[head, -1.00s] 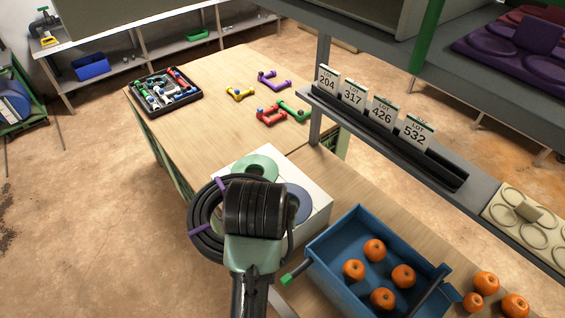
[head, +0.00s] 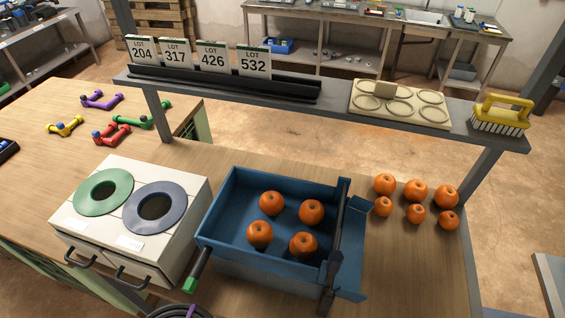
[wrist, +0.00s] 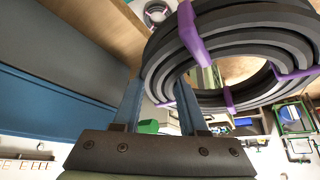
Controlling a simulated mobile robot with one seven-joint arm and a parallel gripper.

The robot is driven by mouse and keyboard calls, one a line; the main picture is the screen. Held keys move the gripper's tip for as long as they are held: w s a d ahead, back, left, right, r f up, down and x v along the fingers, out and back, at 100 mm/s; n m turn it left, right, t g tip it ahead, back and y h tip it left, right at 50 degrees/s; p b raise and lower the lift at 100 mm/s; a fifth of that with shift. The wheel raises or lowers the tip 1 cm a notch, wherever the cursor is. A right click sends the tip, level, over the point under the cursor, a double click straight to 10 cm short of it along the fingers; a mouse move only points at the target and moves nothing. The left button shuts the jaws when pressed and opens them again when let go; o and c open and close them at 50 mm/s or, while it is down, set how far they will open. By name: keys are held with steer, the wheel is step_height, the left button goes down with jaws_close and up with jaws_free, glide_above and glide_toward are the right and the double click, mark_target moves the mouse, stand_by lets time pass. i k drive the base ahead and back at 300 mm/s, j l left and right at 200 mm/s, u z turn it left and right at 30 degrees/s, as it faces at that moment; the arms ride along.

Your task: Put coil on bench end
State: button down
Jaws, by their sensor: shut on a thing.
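The coil is a black ring of hose with purple ties (wrist: 160,62), large at the upper right of the wrist view. Its top edge also shows at the bottom edge of the head view (head: 180,312). My gripper (wrist: 158,90) is shut on the coil's side, with one finger partly behind the hose. In the head view my gripper is out of frame below. The wooden bench (head: 405,265) runs across the head view, with its bare right end beyond the blue tray.
A blue tray (head: 215,235) with several oranges stands mid-bench, a dark bar across its right side. More oranges (head: 416,190) sit in rows to its right. A white box with two ringed holes (head: 150,170) stands left. A shelf (head: 330,108) with lot cards spans above. The bench's right front is clear.

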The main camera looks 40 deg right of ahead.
mark_target(415, 290)
steer(key=k+z, duration=0.1)
steer(key=z, duration=0.25)
steer(key=k+z, duration=0.1)
steer(key=z, duration=0.25)
steer(key=k+z, duration=0.15)
steer(key=z, duration=1.15)
steer(key=i+j+z, duration=0.15)
steer(key=z, duration=0.25)
steer(key=i+j+z, duration=0.2)
steer(key=z, duration=0.25)
